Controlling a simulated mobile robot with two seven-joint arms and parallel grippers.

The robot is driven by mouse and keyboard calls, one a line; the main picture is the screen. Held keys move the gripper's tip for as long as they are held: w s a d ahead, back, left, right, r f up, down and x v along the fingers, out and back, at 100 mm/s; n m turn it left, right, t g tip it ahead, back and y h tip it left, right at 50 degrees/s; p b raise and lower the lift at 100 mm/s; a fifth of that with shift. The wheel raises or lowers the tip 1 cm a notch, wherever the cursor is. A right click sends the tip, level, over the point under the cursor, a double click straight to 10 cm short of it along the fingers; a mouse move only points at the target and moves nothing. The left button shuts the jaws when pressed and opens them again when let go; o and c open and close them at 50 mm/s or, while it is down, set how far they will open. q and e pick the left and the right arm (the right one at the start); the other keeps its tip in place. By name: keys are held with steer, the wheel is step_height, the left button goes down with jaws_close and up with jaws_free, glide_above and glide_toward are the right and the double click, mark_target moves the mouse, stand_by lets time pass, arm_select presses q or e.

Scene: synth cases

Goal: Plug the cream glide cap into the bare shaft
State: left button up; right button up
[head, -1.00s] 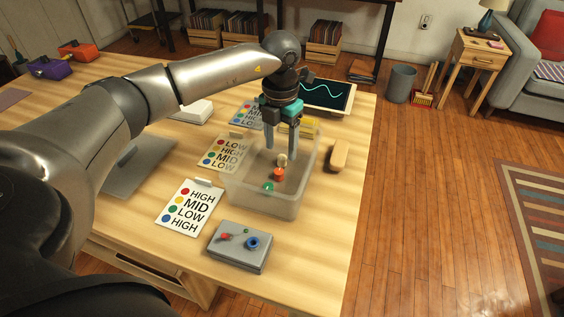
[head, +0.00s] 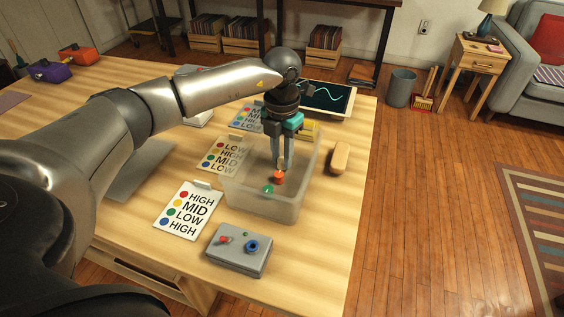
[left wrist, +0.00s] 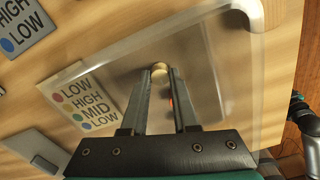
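The cream glide cap (head: 282,162) is inside a clear bin (head: 262,206), and it also shows in the left wrist view (left wrist: 159,68). My left gripper (head: 283,158) points down into the bin with its fingers drawn in on the cream cap, one on each side; in the left wrist view the tips (left wrist: 161,73) meet its sides. An orange cap (head: 278,177) and a green cap (head: 268,189) are also in the bin. A grey box (head: 236,262) at the front carries a red knob (head: 225,240), a small green part and a blue ring-like knob (head: 252,246). I cannot make out the bare shaft clearly. My right gripper is not in view.
Cards with coloured dots and words, one of them the front card (head: 187,211), lie left of the bin. A screen with a wave (head: 328,97) stands behind. The table is bare around the grey box.

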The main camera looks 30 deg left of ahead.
arm_select(q)
jaws_close()
steer(key=shift+r, duration=0.2)
